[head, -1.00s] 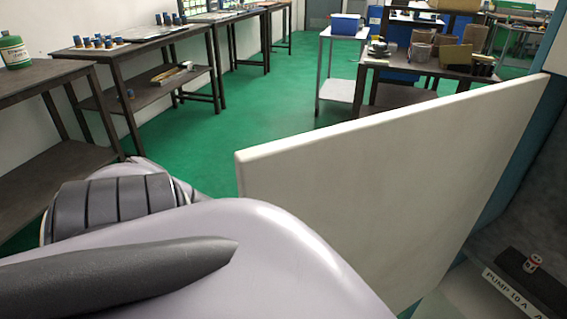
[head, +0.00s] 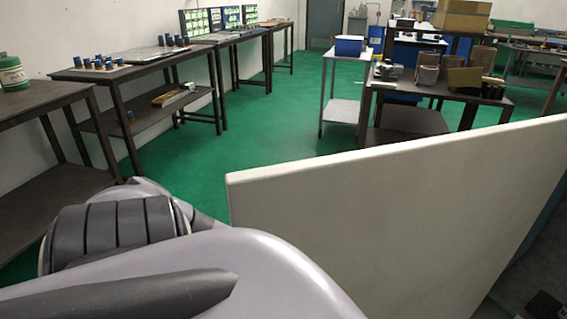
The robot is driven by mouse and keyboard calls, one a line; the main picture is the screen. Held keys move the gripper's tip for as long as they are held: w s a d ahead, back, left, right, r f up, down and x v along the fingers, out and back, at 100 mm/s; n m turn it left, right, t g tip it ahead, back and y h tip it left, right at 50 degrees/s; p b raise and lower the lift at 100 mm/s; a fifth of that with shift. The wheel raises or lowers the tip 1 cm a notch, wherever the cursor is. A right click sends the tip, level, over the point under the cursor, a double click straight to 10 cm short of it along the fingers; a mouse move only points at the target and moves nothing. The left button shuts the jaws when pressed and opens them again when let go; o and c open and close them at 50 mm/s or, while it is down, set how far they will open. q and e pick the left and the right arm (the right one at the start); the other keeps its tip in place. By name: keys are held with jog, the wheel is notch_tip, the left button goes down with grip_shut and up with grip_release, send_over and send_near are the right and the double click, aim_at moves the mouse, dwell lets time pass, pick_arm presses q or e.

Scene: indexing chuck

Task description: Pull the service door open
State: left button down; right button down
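The service door (head: 400,220) is a large plain off-white panel that fills the right half of the head view. It stands swung out from a blue-green cabinet edge at the far right, and its free vertical edge is near the middle of the picture. My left arm covers the lower left, in front of the door's lower corner. Neither gripper is in view. The door's handle does not show, and any contact between my grippers and the door is hidden.
Dark workbenches (head: 120,72) line the left wall. A white cart with a blue box (head: 349,46) and a dark table (head: 440,88) holding containers stand beyond the door. Green floor (head: 255,120) between them is clear. A dark interior shows at the lower right.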

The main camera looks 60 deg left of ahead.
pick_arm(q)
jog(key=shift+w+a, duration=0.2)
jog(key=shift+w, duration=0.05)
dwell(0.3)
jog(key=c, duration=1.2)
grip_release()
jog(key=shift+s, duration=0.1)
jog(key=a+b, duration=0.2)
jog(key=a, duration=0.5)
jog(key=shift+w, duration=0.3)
